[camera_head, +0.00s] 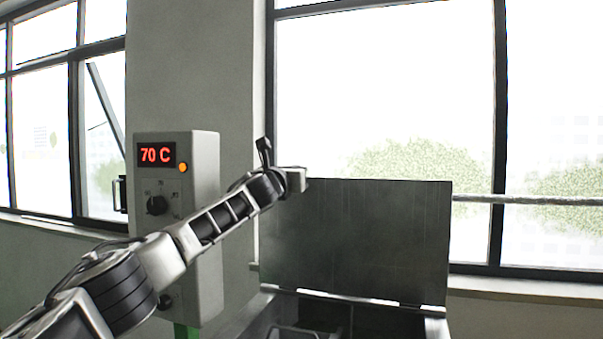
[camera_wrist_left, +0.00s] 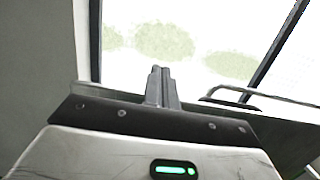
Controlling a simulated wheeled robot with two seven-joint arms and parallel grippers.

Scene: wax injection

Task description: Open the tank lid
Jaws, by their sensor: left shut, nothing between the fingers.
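The tank lid (camera_head: 360,235) is a dark grey flat panel. It stands raised, close to upright, at the back of the open tank (camera_head: 432,327) in the head view. My left arm reaches in from the left, and its hand end is at the lid's upper left corner. My left gripper shows in the left wrist view (camera_wrist_left: 160,72) with its fingers shut together and empty. Its fingertips are not clear in the head view, and I cannot tell if they touch the lid. My right gripper is in neither view.
A grey control box (camera_head: 207,230) with a red "70 C" display, an orange lamp and a black knob stands left of the tank, behind my left arm. Large windows (camera_head: 390,90) fill the back. A horizontal pale rail (camera_head: 540,200) runs right of the lid.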

